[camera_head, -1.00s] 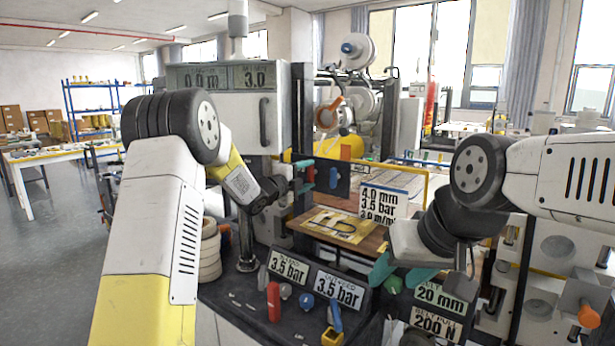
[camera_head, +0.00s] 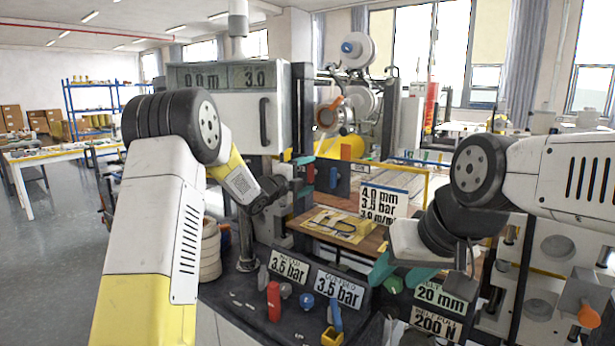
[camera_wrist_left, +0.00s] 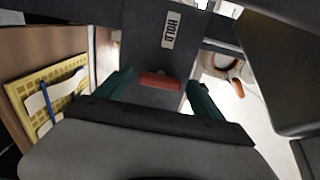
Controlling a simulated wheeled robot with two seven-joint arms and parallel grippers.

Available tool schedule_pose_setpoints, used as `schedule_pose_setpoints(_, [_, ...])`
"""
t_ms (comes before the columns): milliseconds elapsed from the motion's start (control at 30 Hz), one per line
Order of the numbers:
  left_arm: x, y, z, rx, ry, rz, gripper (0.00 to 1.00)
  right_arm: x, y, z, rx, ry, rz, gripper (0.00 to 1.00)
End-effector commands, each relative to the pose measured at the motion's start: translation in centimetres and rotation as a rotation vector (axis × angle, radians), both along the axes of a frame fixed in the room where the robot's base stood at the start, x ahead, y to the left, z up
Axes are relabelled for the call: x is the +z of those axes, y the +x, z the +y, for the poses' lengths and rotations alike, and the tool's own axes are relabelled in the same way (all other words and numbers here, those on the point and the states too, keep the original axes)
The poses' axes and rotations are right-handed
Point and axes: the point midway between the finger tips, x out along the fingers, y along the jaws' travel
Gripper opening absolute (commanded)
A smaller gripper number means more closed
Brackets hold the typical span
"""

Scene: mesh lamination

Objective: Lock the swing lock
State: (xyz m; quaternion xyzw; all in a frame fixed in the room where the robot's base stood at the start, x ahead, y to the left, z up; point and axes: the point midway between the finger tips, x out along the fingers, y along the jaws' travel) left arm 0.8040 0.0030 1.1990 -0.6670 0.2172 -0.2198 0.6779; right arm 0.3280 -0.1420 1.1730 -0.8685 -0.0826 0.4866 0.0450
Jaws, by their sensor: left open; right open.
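No part is labelled as the swing lock, so I cannot tell which one it is. A dark panel with a HOLD label (camera_wrist_left: 170,30) carries a red bar (camera_wrist_left: 160,80), seen in the left wrist view. My left gripper (camera_wrist_left: 160,92) is open, with its teal fingers on either side of the red bar; I cannot tell whether they touch it. In the head view the red piece (camera_head: 310,173) and a blue piece (camera_head: 333,177) sit on the panel beside the left gripper's tip. My right gripper (camera_head: 402,273) is open and empty above the front console.
An orange lever (camera_head: 331,104) sits on the roller behind. A yellow mesh piece (camera_head: 342,226) lies on the wooden bed. Pressure signs (camera_head: 338,288) and small coloured levers, including a red one (camera_head: 273,300), crowd the console in front. A green knob (camera_head: 393,285) is near the right gripper.

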Motion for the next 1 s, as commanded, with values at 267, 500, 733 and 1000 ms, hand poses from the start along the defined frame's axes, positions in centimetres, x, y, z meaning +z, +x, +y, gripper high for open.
schedule_pose_setpoints(267, [0.1,-2.3,1.8,0.002,-0.001,0.001,0.78,0.0,0.0,0.0,0.0,0.0,0.0,0.5])
schedule_pose_setpoints(500, [0.1,-5.4,4.0,0.002,0.0,0.0,0.78,0.0,0.0,0.0,0.0,0.0,0.0,0.5])
schedule_pose_setpoints(733, [0.0,-6.3,4.6,0.0,0.001,0.0,0.78,0.0,0.0,0.0,0.0,0.0,0.0,0.5])
schedule_pose_setpoints(1000, [0.0,-6.3,4.6,0.0,0.001,0.001,0.78,0.0,0.0,0.0,0.0,0.0,0.0,0.5])
